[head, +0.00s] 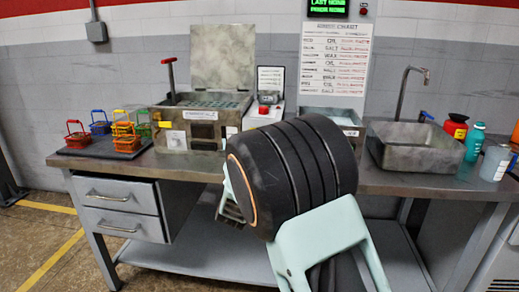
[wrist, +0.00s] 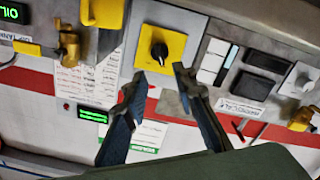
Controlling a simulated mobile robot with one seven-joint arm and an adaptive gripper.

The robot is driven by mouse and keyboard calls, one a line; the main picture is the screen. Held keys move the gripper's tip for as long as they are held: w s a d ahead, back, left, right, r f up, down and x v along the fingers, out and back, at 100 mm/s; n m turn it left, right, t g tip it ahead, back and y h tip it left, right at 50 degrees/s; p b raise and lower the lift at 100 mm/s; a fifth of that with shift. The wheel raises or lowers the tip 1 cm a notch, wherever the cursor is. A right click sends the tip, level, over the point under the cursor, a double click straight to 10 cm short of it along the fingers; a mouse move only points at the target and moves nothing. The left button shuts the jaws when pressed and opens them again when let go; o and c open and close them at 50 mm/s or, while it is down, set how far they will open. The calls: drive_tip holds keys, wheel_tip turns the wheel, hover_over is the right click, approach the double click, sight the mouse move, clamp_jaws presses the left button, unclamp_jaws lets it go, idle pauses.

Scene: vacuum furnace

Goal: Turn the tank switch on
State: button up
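In the wrist view, a black rotary knob (wrist: 159,52) sits on a yellow square plate (wrist: 176,43) on the wall panel. I cannot read which one is the tank switch. My gripper (wrist: 159,72) is open and empty, its two dark fingers apart. In the picture the fingertips lie just below the black knob, one to each side. Whether they touch the panel cannot be told. In the head view, my wrist hides most of the gripper, and neither knob shows.
In the wrist view, brass-yellow valves (wrist: 68,46) and green displays (wrist: 92,115) are around the knobs. In the head view, a workbench holds a metal quench tank (head: 190,137), coloured baskets (head: 101,124), a sink (head: 415,148) and bottles (head: 475,139). My arm hangs over its front edge.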

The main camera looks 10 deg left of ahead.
drive_tip(key=w, duration=0.9)
drive_tip(key=shift+w+d+b, duration=0.15)
drive_tip(key=shift+w+b, duration=0.05)
drive_tip(key=shift+b, duration=0.2)
clamp_jaws()
